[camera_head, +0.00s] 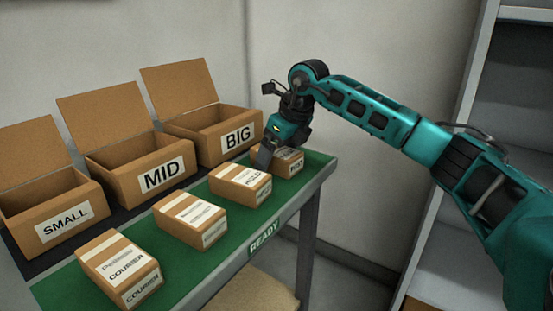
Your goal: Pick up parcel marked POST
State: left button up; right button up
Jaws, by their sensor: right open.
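A small brown parcel (289,166) with a white label stands at the far right end of the green mat. Its label is small and looks like POST, though I cannot read it surely. My right gripper (265,158) reaches down from above at this parcel's left side, and covers part of it. It is open, with no parcel visibly held. I cannot tell whether its fingers touch the parcel. My left gripper is not in view.
Open boxes marked SMALL (62,222), MID (162,177) and BIG (238,137) stand behind. The green mat (235,236) has a READY sign at its front edge.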

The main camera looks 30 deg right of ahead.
jog(key=shift+f, duration=0.2)
jog(key=shift+c, duration=0.3)
jog(key=c, duration=1.1)
jog(key=shift+c, duration=0.2)
jog(key=shift+r, duration=0.1)
